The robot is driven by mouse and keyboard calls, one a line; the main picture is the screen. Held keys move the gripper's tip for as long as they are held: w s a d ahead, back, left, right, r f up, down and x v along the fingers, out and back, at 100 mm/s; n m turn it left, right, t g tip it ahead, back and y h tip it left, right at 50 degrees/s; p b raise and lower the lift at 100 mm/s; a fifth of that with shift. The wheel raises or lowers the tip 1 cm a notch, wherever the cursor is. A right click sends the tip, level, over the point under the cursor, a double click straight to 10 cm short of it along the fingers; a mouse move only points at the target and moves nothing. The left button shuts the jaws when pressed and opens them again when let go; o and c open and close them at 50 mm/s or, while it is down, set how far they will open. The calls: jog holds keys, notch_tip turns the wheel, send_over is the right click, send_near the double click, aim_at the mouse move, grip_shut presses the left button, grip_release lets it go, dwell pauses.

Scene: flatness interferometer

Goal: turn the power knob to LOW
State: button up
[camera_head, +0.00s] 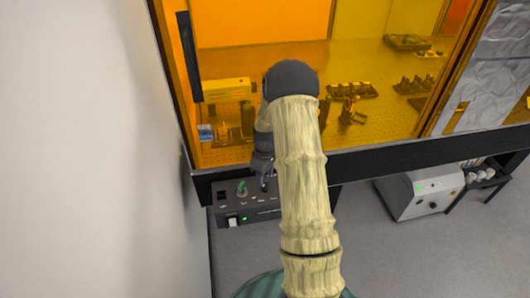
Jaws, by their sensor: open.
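A dark control box (247,212) sits below the front edge of the amber-windowed enclosure. A green knob-like part (242,187) stands on its top, and a white switch (232,222) is on its front beside a small green light (245,218). Small white labels on the box are too small to read. I cannot tell for sure which part is the power knob. My gripper (264,187) is open and points down over the right part of the box, to the right of the green part. My arm hides the box's right end, and contact at the fingertips is unclear.
The enclosure's dark lower edge (375,163) runs just behind the box. A white wall (85,150) stands close on the left. A pale unit with a green light (418,194) and a dark rack (485,180) stand at the right. Grey floor (400,260) is open in front.

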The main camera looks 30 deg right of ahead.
aim_at(265, 184)
notch_tip(265, 184, up, 13)
jog(key=b, duration=0.2)
jog(key=shift+r, duration=0.1)
dwell(0.5)
jog(key=s+a+r+m+t, duration=0.2)
jog(key=s+a+m, duration=0.3)
jog(key=s+a, duration=1)
jog(key=s, duration=0.4)
jog(key=shift+a+m+t, duration=0.3)
jog(key=shift+a+m, duration=0.05)
jog(key=shift+m, duration=0.05)
jog(key=shift+c, duration=0.2)
